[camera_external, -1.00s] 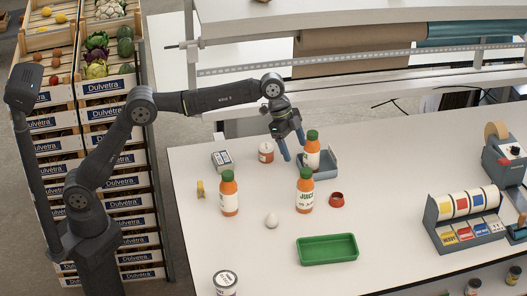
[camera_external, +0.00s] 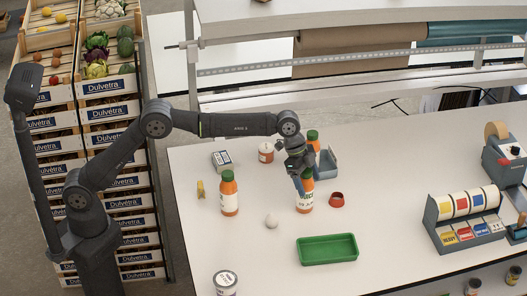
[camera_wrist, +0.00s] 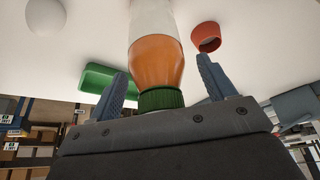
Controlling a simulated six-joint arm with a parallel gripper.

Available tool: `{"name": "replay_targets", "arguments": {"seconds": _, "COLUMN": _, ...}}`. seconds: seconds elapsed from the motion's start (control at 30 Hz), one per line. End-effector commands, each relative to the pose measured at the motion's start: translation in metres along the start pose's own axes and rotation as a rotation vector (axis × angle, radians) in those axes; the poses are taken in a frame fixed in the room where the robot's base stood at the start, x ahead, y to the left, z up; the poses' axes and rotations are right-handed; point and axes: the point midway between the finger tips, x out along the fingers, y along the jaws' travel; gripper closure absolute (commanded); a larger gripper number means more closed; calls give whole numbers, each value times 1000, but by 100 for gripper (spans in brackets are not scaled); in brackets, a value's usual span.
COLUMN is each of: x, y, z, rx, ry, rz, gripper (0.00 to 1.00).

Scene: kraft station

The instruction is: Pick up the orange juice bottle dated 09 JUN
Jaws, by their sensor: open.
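Three orange juice bottles with green caps and white labels stand upright on the table. The left bottle (camera_external: 229,196) stands apart from my gripper. The middle bottle (camera_external: 305,201) is under my gripper (camera_external: 300,178), which partly covers its top; its label text is too small to read a date. The third bottle (camera_external: 314,138) is behind, at the grey-blue tray (camera_external: 328,162), mostly hidden by my gripper. In the wrist view, the middle bottle's orange neck (camera_wrist: 157,62) and green cap lie between my open fingers (camera_wrist: 161,85), with gaps on both sides.
A red lid or ring (camera_external: 336,200) lies right of the middle bottle, and a white egg (camera_external: 271,221) front left. A green tray (camera_external: 327,248) is in front. A small jar (camera_external: 266,152) and a label device (camera_external: 221,159) are behind. The table's middle right is clear.

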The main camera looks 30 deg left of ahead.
Motion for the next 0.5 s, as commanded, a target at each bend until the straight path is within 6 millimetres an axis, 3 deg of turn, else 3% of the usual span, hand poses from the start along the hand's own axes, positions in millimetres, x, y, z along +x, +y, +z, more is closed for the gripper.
{"name": "replay_targets", "arguments": {"seconds": 0.2, "x": 1, "y": 0, "z": 0, "rx": 0, "ry": 0, "rz": 0, "gripper": 26}}
{"name": "replay_targets", "arguments": {"seconds": 0.5, "x": 1, "y": 0, "z": 0, "rx": 0, "ry": 1, "rz": 0, "gripper": 85}}
